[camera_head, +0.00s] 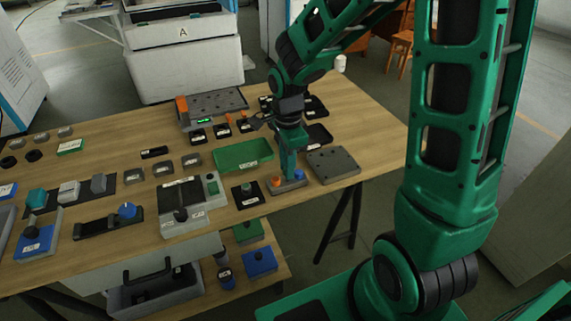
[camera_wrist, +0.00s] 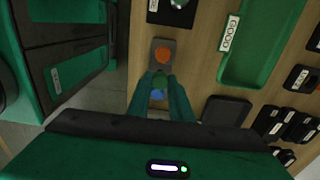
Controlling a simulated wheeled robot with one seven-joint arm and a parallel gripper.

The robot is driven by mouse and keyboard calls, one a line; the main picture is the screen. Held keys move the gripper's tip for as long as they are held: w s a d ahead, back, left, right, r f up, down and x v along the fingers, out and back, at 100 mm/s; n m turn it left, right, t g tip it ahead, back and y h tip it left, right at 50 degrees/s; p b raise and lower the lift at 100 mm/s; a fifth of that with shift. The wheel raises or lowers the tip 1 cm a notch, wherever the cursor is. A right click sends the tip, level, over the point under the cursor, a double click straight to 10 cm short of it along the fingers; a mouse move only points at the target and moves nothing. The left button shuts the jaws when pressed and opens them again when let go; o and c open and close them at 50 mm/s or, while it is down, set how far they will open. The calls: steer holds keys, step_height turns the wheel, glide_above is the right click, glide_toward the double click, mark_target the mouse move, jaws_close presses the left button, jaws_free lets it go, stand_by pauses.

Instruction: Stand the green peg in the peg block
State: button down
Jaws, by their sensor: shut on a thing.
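The peg block (camera_head: 277,189) is a small grey block near the front edge of the wooden table; its end also shows in the wrist view (camera_wrist: 164,43). An orange peg (camera_head: 276,181) and a blue peg (camera_head: 298,174) stand in it. My gripper (camera_head: 287,175) points down at the block's middle. In the wrist view its fingers are shut on the green peg (camera_wrist: 160,80), between the orange peg (camera_wrist: 163,55) and the blue peg (camera_wrist: 157,95). The fingers hide most of the green peg, and I cannot tell whether its lower end is in a hole.
A green tray (camera_head: 243,154) labelled GOOD in the wrist view (camera_wrist: 262,75) lies behind the block. A black plate (camera_head: 247,196) is to its left and a grey plate with holes (camera_head: 333,165) to its right. Several small black holders crowd the table behind.

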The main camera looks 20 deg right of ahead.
steer(key=shift+f, duration=1.2)
stand_by(0.6)
steer(key=c, duration=1.5)
jaws_free()
steer(key=shift+r, duration=0.1)
steer(key=shift+r, duration=3.4)
steer(key=shift+d, duration=0.1)
steer(key=s+d+r+n, duration=0.2)
steer(key=s+d+n, duration=0.2)
steer(key=s, duration=0.3)
steer(key=s+d+r+n, duration=0.3)
steer(key=s+d, duration=0.4)
steer(key=s, duration=0.1)
steer(key=s+d+r+n, duration=0.3)
steer(key=s+d, duration=0.3)
steer(key=s, duration=0.2)
steer(key=shift+s+n, duration=0.15)
steer(key=shift+n, duration=0.65)
